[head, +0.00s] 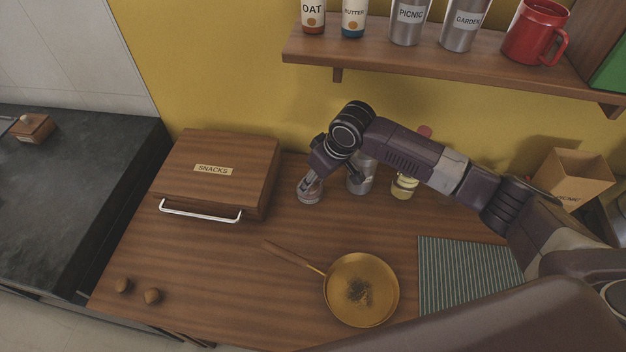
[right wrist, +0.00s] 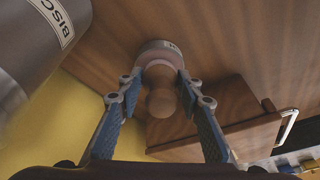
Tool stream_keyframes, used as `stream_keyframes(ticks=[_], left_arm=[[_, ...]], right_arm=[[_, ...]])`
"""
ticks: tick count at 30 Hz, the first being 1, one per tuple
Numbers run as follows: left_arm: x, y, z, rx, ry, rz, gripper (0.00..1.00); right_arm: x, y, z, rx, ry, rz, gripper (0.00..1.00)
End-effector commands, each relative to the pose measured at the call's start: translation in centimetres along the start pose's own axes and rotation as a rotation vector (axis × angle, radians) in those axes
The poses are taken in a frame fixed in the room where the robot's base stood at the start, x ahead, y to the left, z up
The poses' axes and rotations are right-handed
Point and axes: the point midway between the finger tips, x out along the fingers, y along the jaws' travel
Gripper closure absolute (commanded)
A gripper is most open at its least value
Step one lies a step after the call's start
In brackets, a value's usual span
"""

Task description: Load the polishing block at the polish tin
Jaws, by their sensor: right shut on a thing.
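My right gripper (head: 309,181) points down at the small round polish tin (head: 310,196) beside the snacks box. In the right wrist view my right gripper (right wrist: 157,88) is shut on the polishing block (right wrist: 160,102), which has a round wooden knob and a pinkish body. The block's far end is at the opening of the grey-rimmed tin (right wrist: 157,46); I cannot tell how deep it sits. A steel canister (head: 361,180) stands just right of the tin, partly behind my arm; its side shows large in the wrist view (right wrist: 35,40). My left gripper is not in view.
The wooden snacks box (head: 225,166) is close on the left. A yellowish jar (head: 404,188) is right of the canister. A brass pan (head: 338,310) with dark specks and a striped mat (head: 465,270) lie in front. A shelf (head: 440,66) hangs above.

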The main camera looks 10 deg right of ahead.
Motion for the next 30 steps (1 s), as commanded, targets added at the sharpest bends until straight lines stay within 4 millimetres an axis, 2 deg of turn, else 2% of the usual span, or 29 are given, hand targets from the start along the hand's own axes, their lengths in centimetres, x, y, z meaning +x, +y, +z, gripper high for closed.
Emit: stream_keyframes(ticks=[30], left_arm=[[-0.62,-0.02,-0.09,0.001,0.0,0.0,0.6]], right_arm=[[0.23,-0.03,0.28,0.001,-0.006,-0.001,0.91]])
